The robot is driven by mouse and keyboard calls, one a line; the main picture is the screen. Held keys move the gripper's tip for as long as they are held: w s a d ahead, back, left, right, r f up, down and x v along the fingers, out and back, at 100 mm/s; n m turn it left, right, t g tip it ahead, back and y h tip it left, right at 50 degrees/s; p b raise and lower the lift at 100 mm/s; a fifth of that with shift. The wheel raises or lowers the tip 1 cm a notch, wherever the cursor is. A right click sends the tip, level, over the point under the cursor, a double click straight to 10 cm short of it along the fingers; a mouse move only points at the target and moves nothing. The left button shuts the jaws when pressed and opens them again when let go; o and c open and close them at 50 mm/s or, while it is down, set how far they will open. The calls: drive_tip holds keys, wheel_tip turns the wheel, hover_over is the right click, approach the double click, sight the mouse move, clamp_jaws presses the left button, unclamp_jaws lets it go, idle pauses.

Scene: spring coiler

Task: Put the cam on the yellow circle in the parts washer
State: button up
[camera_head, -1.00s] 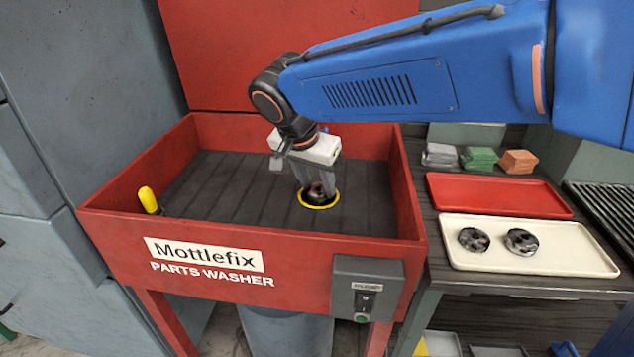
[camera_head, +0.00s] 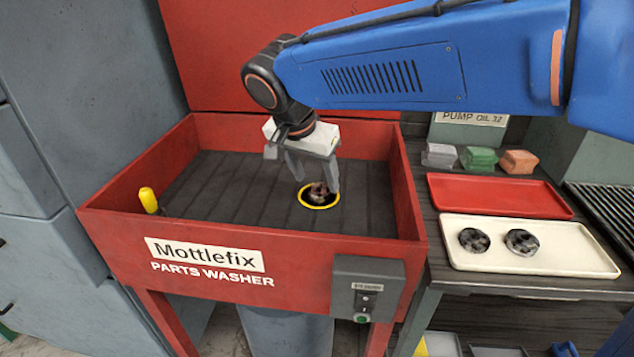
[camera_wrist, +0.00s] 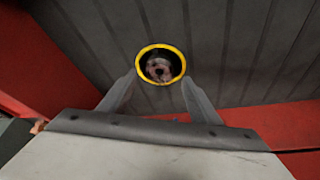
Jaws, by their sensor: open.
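The cam (camera_head: 319,193), a dark metal piece with reddish-brown patches, sits inside the yellow circle (camera_head: 304,204) on the floor of the parts washer (camera_head: 255,312). In the wrist view the cam (camera_wrist: 158,69) lies within the yellow ring (camera_wrist: 160,47), with dark space around it. My gripper (camera_head: 316,185) is open and empty just above the cam. In the wrist view its fingers (camera_wrist: 158,88) are spread apart, on either side below the ring, and do not touch the cam.
A cream tray (camera_head: 570,262) with two dark round parts stands on the bench at right. Behind it are a red tray (camera_head: 500,196) and grey, green and orange blocks (camera_head: 479,159). The washer's red walls surround my gripper. A yellow-handled tool (camera_head: 148,200) is at the left.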

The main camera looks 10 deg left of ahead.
drive_tip(key=v, duration=0.9)
drive_tip(key=shift+s+r, duration=0.1)
drive_tip(key=shift+r, duration=0.05)
